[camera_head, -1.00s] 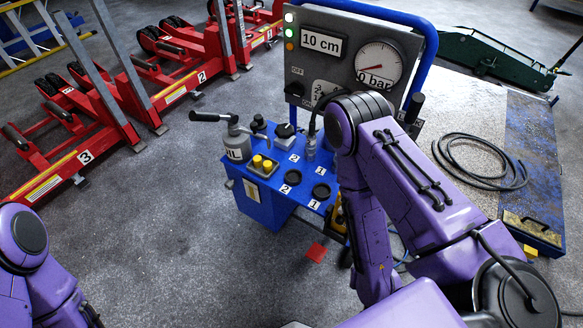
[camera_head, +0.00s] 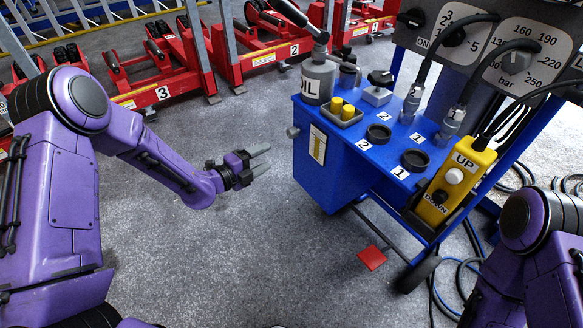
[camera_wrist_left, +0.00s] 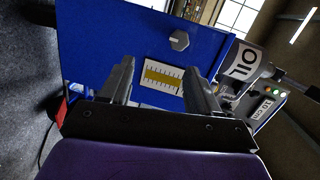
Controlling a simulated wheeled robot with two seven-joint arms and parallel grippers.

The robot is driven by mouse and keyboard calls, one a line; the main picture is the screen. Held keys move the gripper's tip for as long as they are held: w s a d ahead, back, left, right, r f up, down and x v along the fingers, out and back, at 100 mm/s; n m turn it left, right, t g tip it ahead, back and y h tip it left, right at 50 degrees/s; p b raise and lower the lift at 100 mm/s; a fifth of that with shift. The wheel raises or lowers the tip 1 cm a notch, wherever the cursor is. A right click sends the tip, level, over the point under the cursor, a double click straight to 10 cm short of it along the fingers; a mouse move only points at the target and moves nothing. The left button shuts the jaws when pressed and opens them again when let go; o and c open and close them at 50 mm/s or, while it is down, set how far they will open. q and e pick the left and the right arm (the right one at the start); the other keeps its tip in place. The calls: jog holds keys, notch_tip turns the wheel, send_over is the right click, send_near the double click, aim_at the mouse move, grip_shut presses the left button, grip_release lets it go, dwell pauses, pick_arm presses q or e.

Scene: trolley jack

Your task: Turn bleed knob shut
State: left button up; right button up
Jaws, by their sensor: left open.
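The bleed knob (camera_head: 292,132) is a small grey knob on the left side of the blue pump cabinet (camera_head: 335,185). In the left wrist view the bleed knob (camera_wrist_left: 179,40) looks grey and six-sided, standing out from the blue panel, with a pale mark on its face. My left gripper (camera_head: 265,159) is open and empty, a little left of and below the knob, apart from it. In the left wrist view its two fingers (camera_wrist_left: 158,70) point at the panel, with the knob beyond their tips. My right gripper is out of view.
A level gauge (camera_head: 317,145) sits beside the knob. An oil can (camera_head: 318,80) and yellow-capped parts (camera_head: 342,108) stand on top of the cabinet. A red pedal (camera_head: 372,258) is low in front. Red jacks (camera_head: 150,80) stand behind. The floor under my left gripper is clear.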

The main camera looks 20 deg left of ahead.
aim_at(290, 136)
pick_arm(q)
jog(key=w+d+m+h+b, duration=0.1)
jog(key=w+m, duration=0.1)
jog(key=w, duration=0.1)
jog(key=w+d+m+h+b, duration=0.1)
jog(key=w+d+m+b, duration=0.1)
jog(key=w+m, duration=0.1)
jog(key=w+d+r+m+h+b, duration=0.1)
jog(key=w+m+b, duration=0.1)
jog(key=w+m, duration=0.1)
jog(key=shift+w+d, duration=0.3)
jog(key=shift+w, duration=0.1)
jog(key=shift+w+d, duration=0.35)
jog(key=shift+w, duration=0.05)
jog(key=c, duration=1)
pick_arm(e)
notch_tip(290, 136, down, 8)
